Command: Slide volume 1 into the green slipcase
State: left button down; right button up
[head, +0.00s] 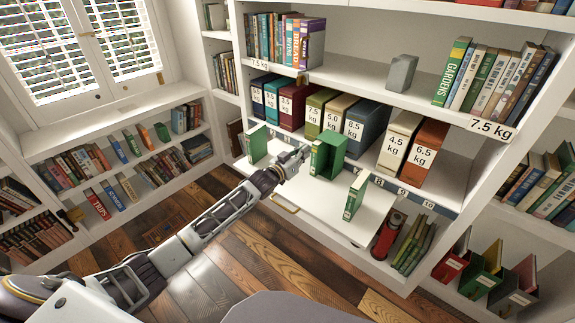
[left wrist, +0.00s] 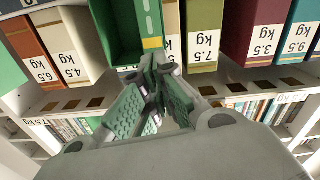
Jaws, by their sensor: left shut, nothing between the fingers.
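The green slipcase (head: 338,150) stands on the white pull-out shelf board, its open side toward me. A green volume with a yellow-marked spine (head: 317,158) stands in its left part; empty space shows beside it. The left wrist view, upside down, shows the slipcase (left wrist: 112,28) and the spine (left wrist: 150,22). Another green volume (head: 355,196) stands at front right, and a green block or book (head: 257,142) at back left. I cannot read which is volume 1. My left gripper (head: 303,150) is shut and empty, its tips close to the inserted volume's spine (left wrist: 160,68); contact is unclear.
Behind is a row of weight-labelled binders (head: 362,125). The white board (head: 315,193) has free room in front of the slipcase. A red cylinder (head: 388,236) stands below the board. A grey block (head: 402,73) sits on the upper shelf.

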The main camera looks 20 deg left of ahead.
pick_arm(q)
jog(key=v, duration=1.1)
dwell(0.6)
